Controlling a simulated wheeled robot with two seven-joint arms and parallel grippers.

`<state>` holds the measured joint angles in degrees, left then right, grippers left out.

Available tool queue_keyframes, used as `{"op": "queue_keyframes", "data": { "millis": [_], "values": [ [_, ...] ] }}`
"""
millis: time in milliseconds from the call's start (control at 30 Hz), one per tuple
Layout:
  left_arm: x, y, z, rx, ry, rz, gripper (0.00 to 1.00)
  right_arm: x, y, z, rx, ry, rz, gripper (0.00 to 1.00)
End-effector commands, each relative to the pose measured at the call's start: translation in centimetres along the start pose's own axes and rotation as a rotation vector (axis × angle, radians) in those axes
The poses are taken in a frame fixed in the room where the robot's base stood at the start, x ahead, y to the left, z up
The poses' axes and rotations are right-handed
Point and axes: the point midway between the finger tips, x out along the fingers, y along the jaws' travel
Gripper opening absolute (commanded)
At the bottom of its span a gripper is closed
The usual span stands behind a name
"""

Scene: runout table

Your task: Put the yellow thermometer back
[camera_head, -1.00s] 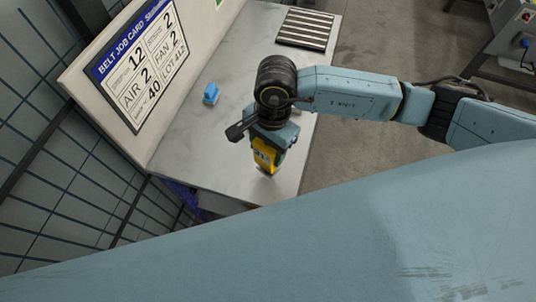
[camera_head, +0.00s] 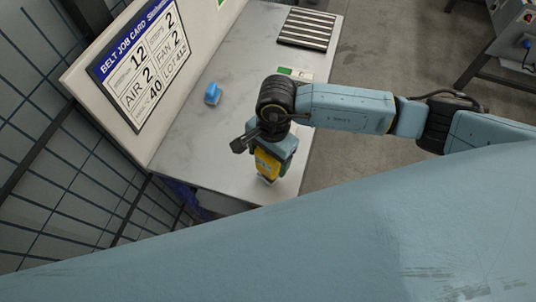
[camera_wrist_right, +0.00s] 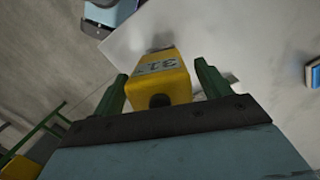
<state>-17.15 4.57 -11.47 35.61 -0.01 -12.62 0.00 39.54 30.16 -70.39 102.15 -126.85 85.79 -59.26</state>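The yellow thermometer (camera_head: 267,164) hangs below my right gripper (camera_head: 272,149) near the front end of the pale table (camera_head: 222,150) in the head view. In the right wrist view the thermometer (camera_wrist_right: 160,80), with a small numbered display, sits between the two green fingers of my right gripper (camera_wrist_right: 162,88). My left gripper is not in view.
A blue object (camera_head: 213,93) stands on the table left of my right wrist. A white item with a green patch (camera_head: 294,73) lies behind the wrist. A slatted dark rack (camera_head: 306,29) is at the far end. A job card board (camera_head: 140,62) borders the left side.

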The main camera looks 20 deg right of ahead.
Motion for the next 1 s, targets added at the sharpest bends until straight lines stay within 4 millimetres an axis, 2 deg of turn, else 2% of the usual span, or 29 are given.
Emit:
{"op": "queue_keyframes", "data": {
  "millis": [233, 333, 700, 800, 1000],
  "values": [
    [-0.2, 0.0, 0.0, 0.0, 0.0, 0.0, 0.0, -0.2, 0.0, 0.0, 0.0, 0.0, 0.0, 0.76],
    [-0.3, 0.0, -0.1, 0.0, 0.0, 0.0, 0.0, -0.9, -0.1, 0.0, 0.0, 0.001, -0.003, 0.76],
    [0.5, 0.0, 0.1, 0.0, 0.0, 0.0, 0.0, -8.6, -0.1, 0.0, -0.002, 0.002, -0.004, 0.76],
    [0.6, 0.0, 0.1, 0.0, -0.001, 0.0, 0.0, -10.3, -0.1, 0.0, -0.001, 0.002, -0.003, 0.76],
    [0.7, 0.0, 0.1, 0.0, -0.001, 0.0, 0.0, -12.1, 0.0, 0.0, 0.0, 0.001, -0.001, 0.76]
  ]
}}
